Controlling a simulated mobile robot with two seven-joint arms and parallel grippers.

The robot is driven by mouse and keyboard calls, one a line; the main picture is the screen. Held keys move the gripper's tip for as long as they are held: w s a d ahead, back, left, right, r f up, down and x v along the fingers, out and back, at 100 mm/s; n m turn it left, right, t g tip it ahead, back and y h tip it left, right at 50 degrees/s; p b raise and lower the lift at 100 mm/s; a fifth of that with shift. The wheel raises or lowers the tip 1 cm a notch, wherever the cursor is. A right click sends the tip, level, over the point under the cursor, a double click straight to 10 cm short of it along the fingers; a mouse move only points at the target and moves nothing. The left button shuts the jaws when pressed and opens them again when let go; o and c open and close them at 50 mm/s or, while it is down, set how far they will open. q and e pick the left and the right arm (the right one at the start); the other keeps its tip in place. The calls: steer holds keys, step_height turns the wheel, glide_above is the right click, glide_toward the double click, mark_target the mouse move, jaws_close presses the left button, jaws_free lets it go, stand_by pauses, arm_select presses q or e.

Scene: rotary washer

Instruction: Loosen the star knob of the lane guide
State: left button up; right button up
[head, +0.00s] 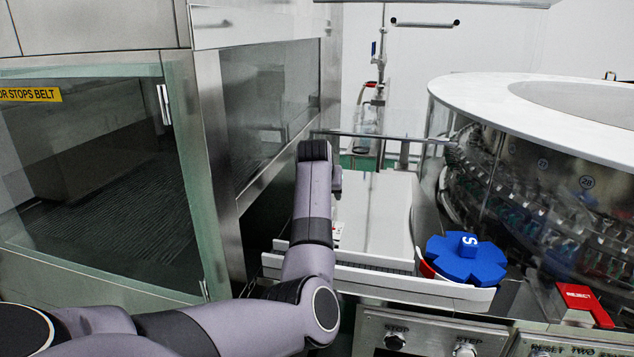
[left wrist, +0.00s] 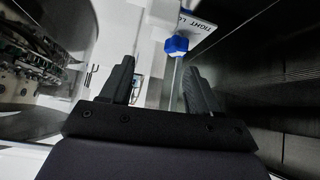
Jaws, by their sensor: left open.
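The blue star knob (left wrist: 176,46) shows in the left wrist view, on a thin metal rod beside a white plate (left wrist: 190,27) lettered "TIGHT" and "LO", the rest cut off. My left gripper (left wrist: 157,75) is open, with its two black fingers apart. The knob lies beyond the fingertips, nearer the right finger in the picture, and nothing is held. In the head view my left arm reaches forward and hides the knob; the fingers cannot be made out there. My right gripper is in neither view.
A large blue star wheel (head: 466,262) marked "S" stands right of my arm. The round washer (head: 545,125) with a white top is at the right. A red "REJECT" piece (head: 583,303) is in front of it. Glass-and-steel cabinet walls (head: 222,150) stand close on the left.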

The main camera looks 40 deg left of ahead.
arm_select(q)
steer(key=shift+s+a+r+m+t+p, duration=0.2)
steer(key=shift+s+a+m+t+p, duration=0.1)
steer(key=shift+s+a+m+p, duration=0.5)
steer(key=shift+s+a+f, duration=0.2)
steer(key=shift+s+a, duration=0.05)
steer(key=shift+s, duration=0.1)
steer(key=shift+x, duration=2.3)
steer(key=shift+p+x, duration=0.3)
steer(key=shift+x, duration=0.95)
steer(key=shift+d, duration=0.15)
steer(key=c, duration=1)
steer(key=shift+c, duration=0.2)
